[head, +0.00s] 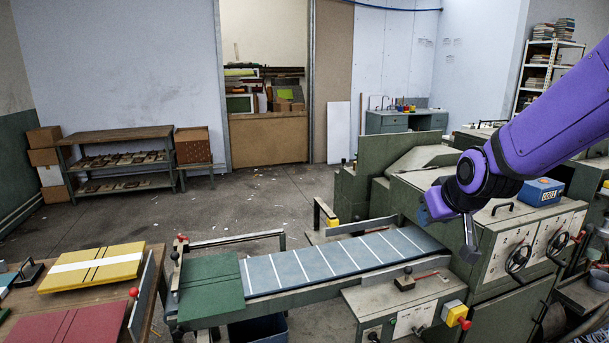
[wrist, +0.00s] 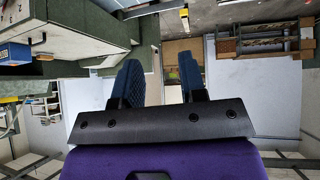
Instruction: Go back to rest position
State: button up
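My gripper (wrist: 160,82) shows in the wrist view with its two dark blue ribbed fingers well apart and nothing between them. In the head view my purple arm comes in from the right, and its end hangs in the air in front of the green machine (head: 415,185), above the right end of the feeder belt (head: 340,258). It touches nothing that I can see. The fingers are small and partly hidden there. The belt is blue-grey with several white cross lines and carries no board on them. A dark green board (head: 210,287) lies at its left end.
A table at lower left holds a yellow board with a white band (head: 95,267) and a dark red board (head: 70,325). A blue counter box (head: 540,191) stands on the machine, near my arm. A wooden shelf (head: 118,155) stands at the back left. The middle floor is open.

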jog(key=s+d+r+m+g, duration=0.1)
jog(key=s+r, duration=0.3)
jog(key=s, duration=0.8)
jog(key=s+d+r+m+g, duration=0.1)
jog(key=s+r, duration=0.4)
jog(key=s, duration=0.8)
jog(key=shift+s+d+r+g+h, duration=0.15)
jog(key=shift+d+r+g+h, duration=0.25)
jog(key=shift+d, duration=0.5)
jog(key=shift+f, duration=0.1)
